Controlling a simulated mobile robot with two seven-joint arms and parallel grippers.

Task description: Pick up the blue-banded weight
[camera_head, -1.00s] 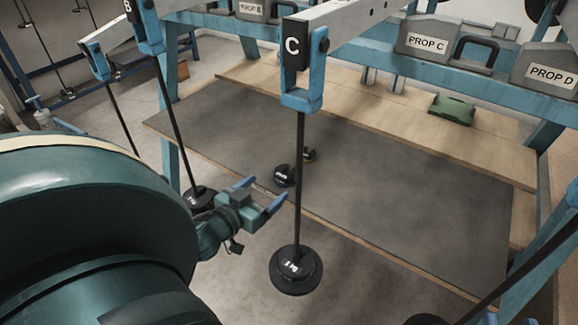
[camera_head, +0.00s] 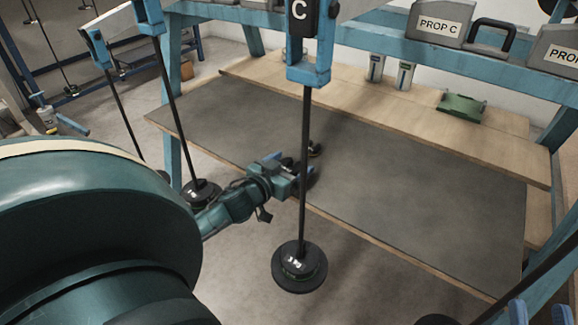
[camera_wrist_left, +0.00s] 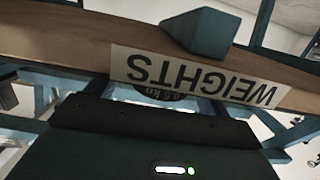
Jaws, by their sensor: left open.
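Two small dark weights sit on the grey mat (camera_head: 420,190) of the bench. The nearer weight (camera_head: 287,161) is mostly hidden behind my left gripper (camera_head: 289,167); the farther weight (camera_head: 314,149) is just beyond it. I cannot make out a blue band on either. My left gripper is open at the bench's front edge, close to the nearer weight; I cannot tell whether they touch. In the left wrist view, a dark weight (camera_wrist_left: 155,93) marked in kg shows partly behind an upside-down WEIGHTS label (camera_wrist_left: 200,78). My right gripper (camera_head: 540,312) shows two separated blue fingertips at the bottom right.
A black rod with a hanging 1 kg weight (camera_head: 300,267) from lever C (camera_head: 300,12) stands just right of my left gripper. Another hanging weight (camera_head: 202,192) is to its left. A green tray (camera_head: 461,108) lies at the back. The mat's right side is clear.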

